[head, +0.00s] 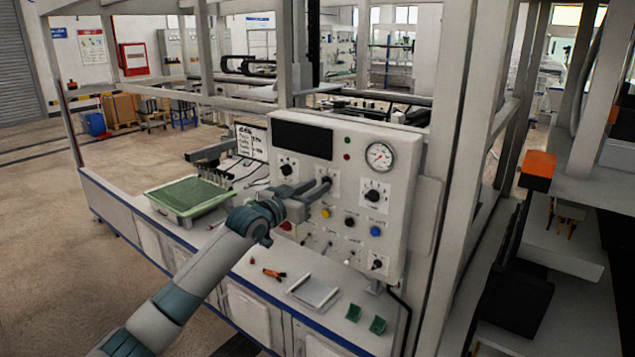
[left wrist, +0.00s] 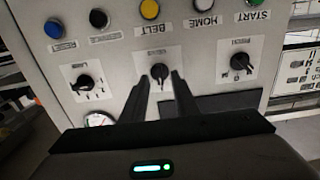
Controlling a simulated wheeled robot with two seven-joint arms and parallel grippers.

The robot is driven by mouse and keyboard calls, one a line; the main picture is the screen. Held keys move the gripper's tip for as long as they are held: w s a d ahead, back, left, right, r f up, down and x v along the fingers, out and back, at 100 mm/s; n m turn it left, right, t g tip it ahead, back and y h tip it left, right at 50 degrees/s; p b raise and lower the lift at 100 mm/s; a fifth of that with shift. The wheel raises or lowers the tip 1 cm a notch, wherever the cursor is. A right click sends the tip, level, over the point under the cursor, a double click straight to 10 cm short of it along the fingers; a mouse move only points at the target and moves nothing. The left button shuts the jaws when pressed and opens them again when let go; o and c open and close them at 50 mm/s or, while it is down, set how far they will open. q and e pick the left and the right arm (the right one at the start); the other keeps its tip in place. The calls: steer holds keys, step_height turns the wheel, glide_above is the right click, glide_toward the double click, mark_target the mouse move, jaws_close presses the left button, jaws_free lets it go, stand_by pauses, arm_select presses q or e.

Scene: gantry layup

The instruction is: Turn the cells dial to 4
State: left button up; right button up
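The control panel (head: 340,225) stands upright on the bench and carries three black dials in a row. The middle dial (left wrist: 160,73) has a small label that is too blurred to read. My left gripper (head: 328,185) is at this middle dial, reaching in from the left. In the left wrist view its two fingers (left wrist: 161,80) are apart, one on each side of the dial's knob, with no clear grip on it. In the head view the gripper partly hides this dial. The other dials are the left one (head: 287,169) and the right one (head: 374,194). My right gripper is out of view.
The panel also has a gauge (head: 380,156), a dark display (head: 302,140), and yellow, black and blue (head: 375,231) buttons below the dials. A green tray (head: 188,197) stands on the bench at left. Green pieces (head: 378,325) and a metal tray (head: 315,291) lie in front.

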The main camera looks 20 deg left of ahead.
arm_select(q)
steer(key=shift+w+d, duration=0.25)
steer(key=shift+w, duration=0.35)
jaws_close()
